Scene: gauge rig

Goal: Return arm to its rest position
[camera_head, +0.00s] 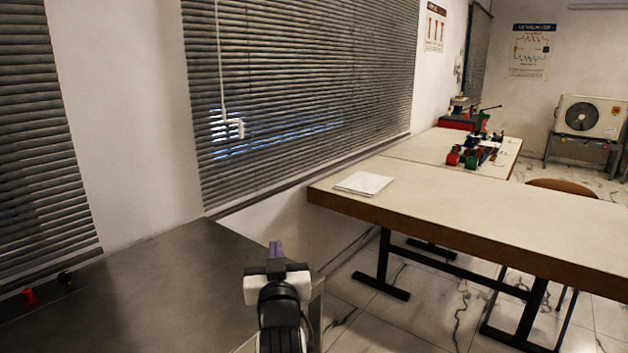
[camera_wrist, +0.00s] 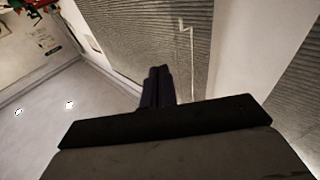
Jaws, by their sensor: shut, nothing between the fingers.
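My gripper (camera_head: 275,250) shows at the bottom middle of the head view, held up in front of the right edge of a dark grey tabletop (camera_head: 150,285). Its two dark purple fingers are together and point away from the camera. In the wrist view the fingers (camera_wrist: 158,86) stand side by side with no object between them. The lower part of my arm runs out of the bottom of the head view.
A long pale table (camera_head: 480,215) with a thick brown edge stands to the right, with white paper (camera_head: 364,183) on it. Red and green equipment (camera_head: 472,152) stands farther back. Small red (camera_head: 29,296) and black knobs sit at the far left. Blinds (camera_head: 300,80) cover the window.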

